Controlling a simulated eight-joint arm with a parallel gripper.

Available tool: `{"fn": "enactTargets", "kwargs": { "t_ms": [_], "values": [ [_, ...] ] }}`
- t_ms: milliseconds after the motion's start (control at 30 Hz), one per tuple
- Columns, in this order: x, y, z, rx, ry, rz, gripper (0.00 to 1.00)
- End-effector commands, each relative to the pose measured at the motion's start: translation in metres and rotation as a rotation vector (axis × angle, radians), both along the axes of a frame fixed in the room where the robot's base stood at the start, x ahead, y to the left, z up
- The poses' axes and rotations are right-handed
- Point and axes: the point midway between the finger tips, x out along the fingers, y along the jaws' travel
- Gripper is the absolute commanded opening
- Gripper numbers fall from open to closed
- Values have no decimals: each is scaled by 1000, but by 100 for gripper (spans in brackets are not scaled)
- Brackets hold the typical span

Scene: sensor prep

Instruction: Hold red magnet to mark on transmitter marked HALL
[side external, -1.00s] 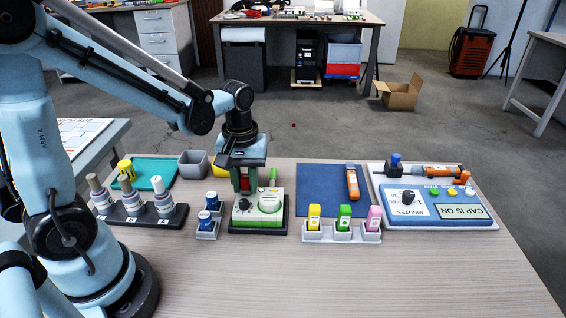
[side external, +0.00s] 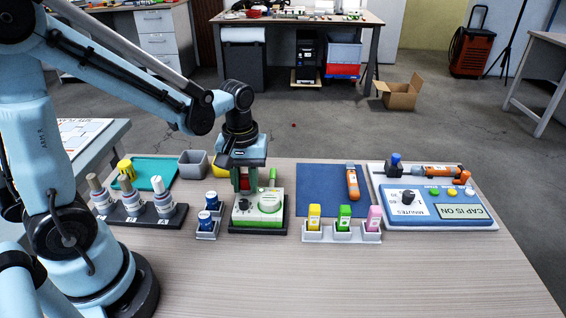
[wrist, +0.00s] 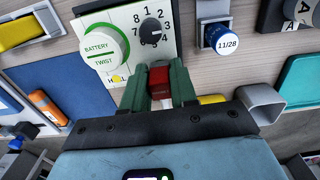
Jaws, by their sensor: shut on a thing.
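The red magnet (wrist: 160,78) is held between the green fingers of my gripper (wrist: 158,72); it also shows in the side view (side external: 245,183). A white transmitter box (side external: 259,207) with a black numbered dial and a round green-edged battery cap stands on a dark base. It also fills the top of the wrist view (wrist: 128,58). My gripper (side external: 244,180) is at the box's far edge, with the magnet close to it. I cannot tell whether they touch.
Blue bottles in a grey holder (side external: 207,236) stand left of the box. A blue mat (side external: 320,185) with an orange tool lies right, behind a rack (side external: 342,237) of coloured blocks. A grey bin (side external: 192,164) is behind left. The front of the table is clear.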

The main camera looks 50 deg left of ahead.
Motion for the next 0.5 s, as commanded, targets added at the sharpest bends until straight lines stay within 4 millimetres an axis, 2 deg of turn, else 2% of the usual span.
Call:
{"fn": "enactTargets", "kwargs": {
  "t_ms": [267,500],
  "values": [
    [0,0,0,0,0,0,8],
    [0,0,14,0,0,0,8]
  ]
}}
